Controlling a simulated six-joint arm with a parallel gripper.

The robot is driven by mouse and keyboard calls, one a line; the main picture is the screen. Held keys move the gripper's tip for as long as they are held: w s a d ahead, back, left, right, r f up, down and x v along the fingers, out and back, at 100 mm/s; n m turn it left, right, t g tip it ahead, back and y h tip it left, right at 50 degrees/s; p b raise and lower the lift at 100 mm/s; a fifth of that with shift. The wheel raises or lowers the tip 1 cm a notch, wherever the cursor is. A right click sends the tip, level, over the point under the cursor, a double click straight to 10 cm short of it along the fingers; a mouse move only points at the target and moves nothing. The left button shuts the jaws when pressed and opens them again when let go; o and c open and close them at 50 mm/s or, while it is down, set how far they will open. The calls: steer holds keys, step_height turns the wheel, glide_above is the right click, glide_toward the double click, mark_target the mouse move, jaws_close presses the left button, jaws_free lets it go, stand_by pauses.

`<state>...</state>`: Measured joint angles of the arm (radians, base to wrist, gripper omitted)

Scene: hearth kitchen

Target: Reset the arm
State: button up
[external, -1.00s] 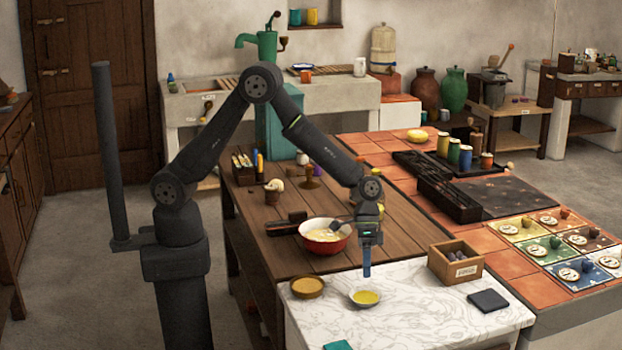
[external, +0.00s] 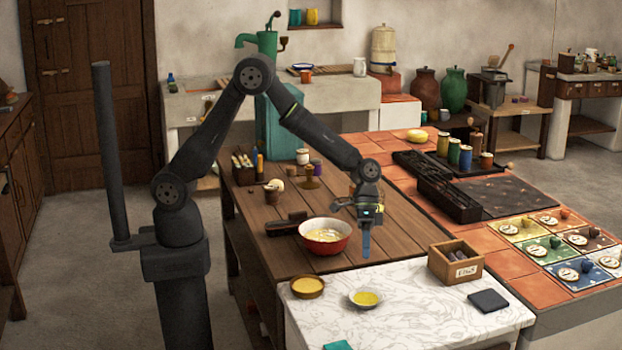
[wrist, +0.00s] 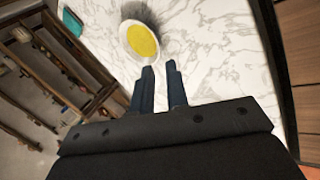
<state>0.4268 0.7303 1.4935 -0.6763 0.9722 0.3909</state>
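My gripper (external: 366,256) hangs fingers-down above the back edge of the marble top (external: 420,325). In the wrist view its two dark blue fingers (wrist: 159,66) stand a little apart, with bare marble showing between them. Nothing is held. A small pale dish with yellow contents (external: 365,299) sits on the marble, in front of the gripper and lower; it also shows beyond the fingertips in the wrist view (wrist: 142,41).
A red bowl with pale yellow contents (external: 325,238) stands left of my gripper on the wooden table (external: 280,253). A wooden box (external: 456,263), a dark cloth (external: 488,300) and a round tan dish (external: 307,287) lie around the marble. A teal item (wrist: 72,21) is at its edge.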

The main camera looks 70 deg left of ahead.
steer(key=x, duration=0.8)
steer(key=shift+s+d+f, duration=0.1)
steer(key=shift+d+f, duration=0.05)
steer(key=shift+f, duration=0.1)
step_height(320, 180, up, 5)
steer(key=shift+s+d+f, duration=0.1)
steer(key=shift+f, duration=0.05)
steer(key=s+d+r, duration=0.4)
steer(key=s+r, duration=0.3)
steer(key=s, duration=0.4)
step_height(320, 180, up, 23)
steer(key=w+a+r+n+t, duration=0.1)
steer(key=w+a+n, duration=0.1)
steer(key=w+a, duration=0.2)
steer(key=w+a+r+n+t, duration=0.1)
steer(key=w+a, duration=0.4)
steer(key=w, duration=0.5)
steer(key=shift+w+n, duration=0.3)
steer(key=shift+n, duration=0.5)
